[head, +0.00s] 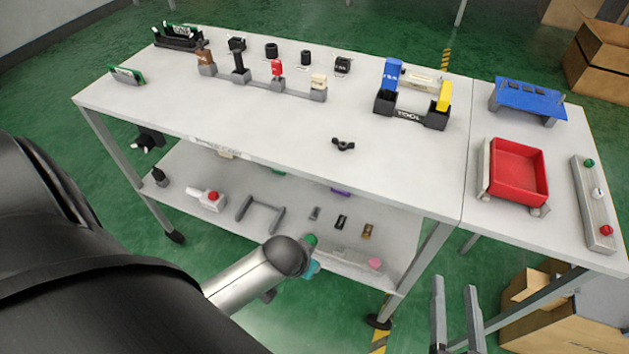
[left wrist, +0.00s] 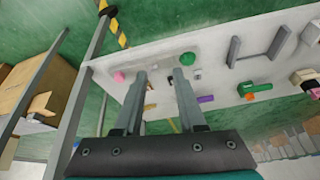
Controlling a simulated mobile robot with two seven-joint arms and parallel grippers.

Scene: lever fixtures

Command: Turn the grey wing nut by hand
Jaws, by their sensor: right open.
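A dark grey wing nut (head: 343,144) lies on the white tabletop near its front edge, with two wings spread to the sides. Nothing touches it. My right gripper (head: 453,284) is open and empty, in front of the table and to the right of the wing nut, well apart from it. My left gripper (left wrist: 160,75) shows in the left wrist view with its two fingers apart and nothing clear between them. The wing nut is not seen in that view. In the head view my left arm fills the lower left, and its gripper cannot be made out.
A row of levers on grey blocks (head: 277,84) stands behind the wing nut. A black tool holder (head: 408,114) is to its right. A red tray (head: 519,172) sits on the right table. Several small objects lie on the lower shelf (head: 290,200). Tabletop around the wing nut is clear.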

